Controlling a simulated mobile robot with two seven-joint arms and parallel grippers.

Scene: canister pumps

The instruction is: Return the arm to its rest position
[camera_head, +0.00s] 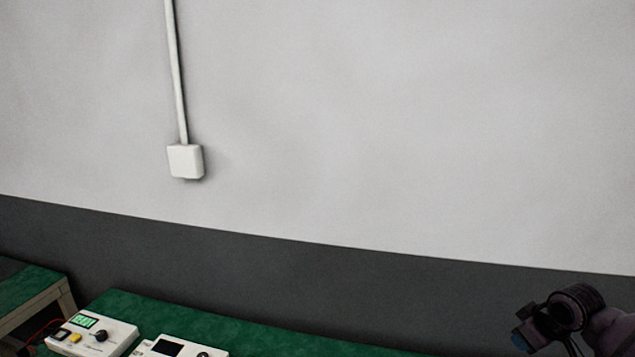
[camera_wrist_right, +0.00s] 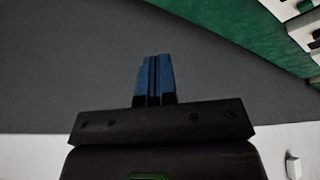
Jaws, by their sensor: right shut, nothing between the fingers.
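My right gripper (camera_head: 519,341) shows at the lower right of the head view, at the end of my dark arm, raised in front of the dark lower band of the wall. My left gripper is in neither view.
A green-topped bench (camera_head: 250,337) runs along the bottom of the head view. A white device with a lit green display (camera_head: 92,335) and another with a dark screen (camera_head: 180,347) stand on it. A white wall box (camera_head: 185,161) hangs below a conduit. Another green-topped table (camera_head: 25,285) stands left.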

